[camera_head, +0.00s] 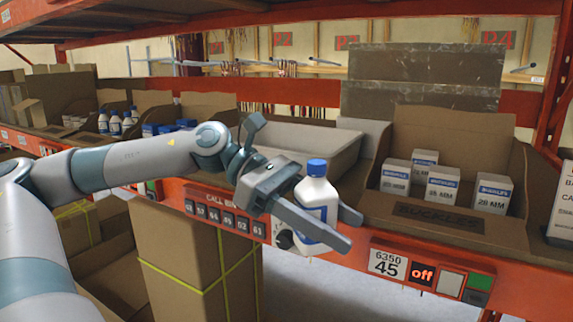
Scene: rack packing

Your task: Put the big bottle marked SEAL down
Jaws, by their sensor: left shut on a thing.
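A white bottle (317,193) with a blue cap and a blue band near its base is upright in the middle of the head view. My left gripper (318,228) is shut on it, with one finger passing in front of the bottle and the other showing behind its right side. The bottle is in front of the orange shelf edge, near a grey bin (318,148). Any SEAL marking is not readable here. What is under the bottle is partly hidden by the finger. My right gripper is not in view.
A cardboard box (440,222) marked BUCKLES holds several small white-and-blue boxes (442,187) on the right. More bottles (115,122) stand in a carton at the left. The orange shelf rail carries labels and an "off" display (422,274). A strapped carton (195,265) stands below.

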